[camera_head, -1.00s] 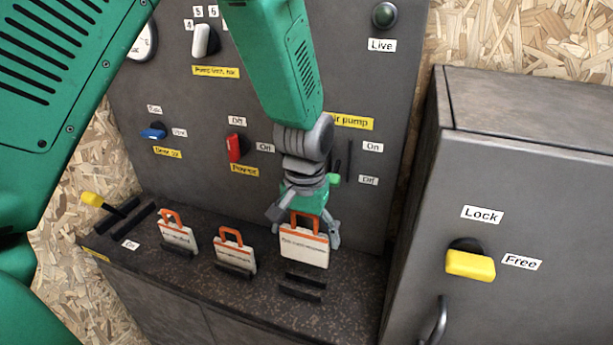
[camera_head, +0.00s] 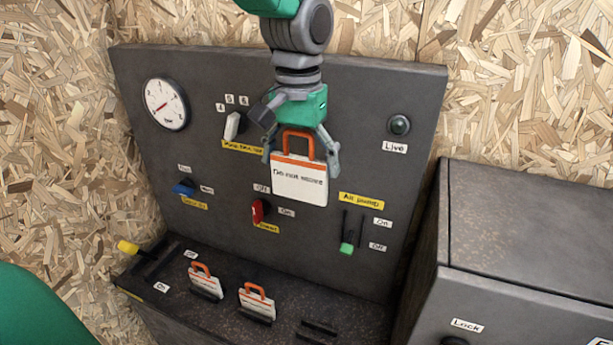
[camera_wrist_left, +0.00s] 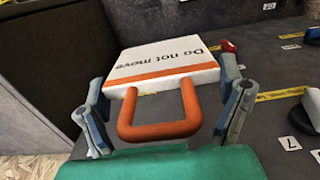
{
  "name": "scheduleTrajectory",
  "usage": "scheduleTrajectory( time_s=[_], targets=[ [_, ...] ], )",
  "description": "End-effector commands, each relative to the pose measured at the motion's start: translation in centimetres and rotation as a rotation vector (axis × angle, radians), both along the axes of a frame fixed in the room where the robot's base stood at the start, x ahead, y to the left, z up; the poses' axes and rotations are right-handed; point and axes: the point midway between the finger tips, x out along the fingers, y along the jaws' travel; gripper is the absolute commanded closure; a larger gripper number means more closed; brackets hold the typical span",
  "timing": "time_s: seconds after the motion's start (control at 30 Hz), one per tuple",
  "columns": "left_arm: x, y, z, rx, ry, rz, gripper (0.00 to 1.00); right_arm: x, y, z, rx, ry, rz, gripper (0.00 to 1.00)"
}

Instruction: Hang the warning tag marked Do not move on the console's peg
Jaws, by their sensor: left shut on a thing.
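The white warning tag (camera_head: 299,182) reads "Do not move" and has an orange band and an orange loop handle. My left gripper (camera_head: 302,152) is shut on it and holds it upright in front of the console panel (camera_head: 340,110), above the ledge. In the left wrist view the tag (camera_wrist_left: 165,62) lies between the two fingers (camera_wrist_left: 165,115), with its orange loop nearest the palm. I cannot make out the console's peg; the tag and gripper hide part of the panel. My right gripper is not in view.
Two other tags, a left one (camera_head: 205,283) and a right one (camera_head: 257,302), stand in holders on the ledge. An empty holder (camera_head: 318,330) is to their right. The panel bears a gauge (camera_head: 167,104), red switch (camera_head: 258,211) and green slider (camera_head: 347,248). A grey cabinet (camera_head: 540,230) stands at right.

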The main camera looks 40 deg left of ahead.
Motion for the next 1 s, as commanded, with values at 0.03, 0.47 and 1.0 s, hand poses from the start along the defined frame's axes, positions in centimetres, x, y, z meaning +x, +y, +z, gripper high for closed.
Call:
scheduleTrajectory(
  time_s=[0.03,0.47,1.0],
  targets=[
    [0.0,0.0,0.5,0.0,0.0,0.0,0.41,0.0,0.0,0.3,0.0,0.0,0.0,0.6],
    [1.8,0.5,0.3,0.001,0.0,0.0,0.41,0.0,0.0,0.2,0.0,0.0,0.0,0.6],
    [4.9,1.3,0.1,0.001,0.0,0.0,0.41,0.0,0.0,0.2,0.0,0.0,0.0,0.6]
  ],
)
